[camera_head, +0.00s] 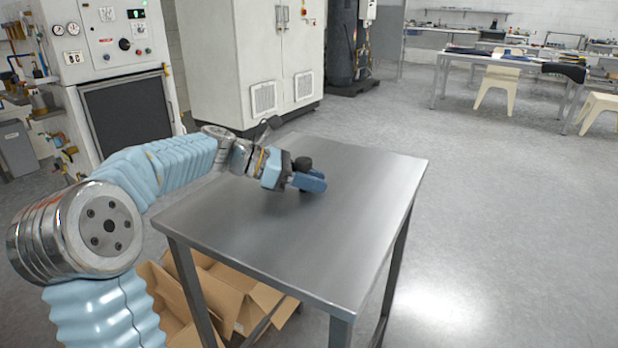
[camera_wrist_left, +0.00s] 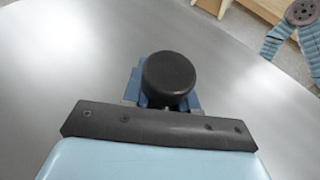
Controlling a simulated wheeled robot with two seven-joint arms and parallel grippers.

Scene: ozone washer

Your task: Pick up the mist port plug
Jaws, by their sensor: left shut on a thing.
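The mist port plug (camera_head: 303,164) is a small black part with a round top, at my left gripper's fingers above the metal table (camera_head: 340,233). In the left wrist view the plug (camera_wrist_left: 169,76) shows its round black top between the blue fingertips. My left gripper (camera_head: 303,177) is shut on the plug, over the back part of the table. The plug's lower part is hidden by the fingers, and I cannot tell whether it touches the tabletop. My right gripper is in neither view.
Open cardboard boxes (camera_head: 235,292) lie on the floor under the table. A machine with gauges and a dark window (camera_head: 127,113) and a pale cabinet (camera_head: 255,55) stand behind. The front and right of the tabletop are bare. The floor to the right is clear.

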